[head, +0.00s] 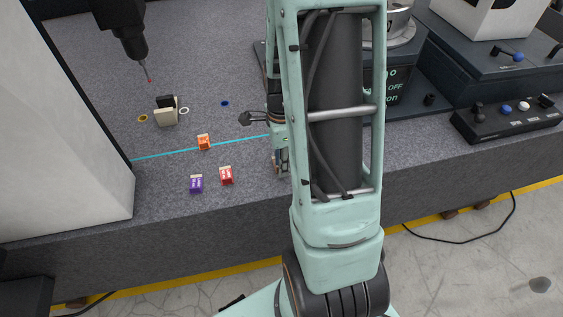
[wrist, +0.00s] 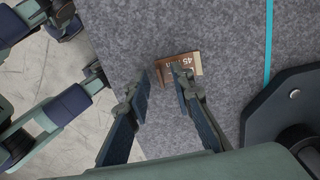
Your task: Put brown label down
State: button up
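The brown label (wrist: 194,62) shows in the wrist view, with white lettering on its brown face and a lighter wooden edge. It appears to be on or close above the speckled granite. My gripper (wrist: 161,72) is open, with its two fingers apart. The right fingertip overlaps part of the label in the picture, and the left fingertip stands clear of its left edge. The exact height of the fingers over the label is hard to tell.
A cyan line (head: 165,154) crosses the bed. A probe (head: 145,68) hangs at upper left. A control box (head: 505,118) sits at right.

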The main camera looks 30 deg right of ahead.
notch_tip(320, 180, up, 12)
jog(key=p, duration=0.2)
jog(key=shift+w+f, duration=0.1)
dwell(0.7)
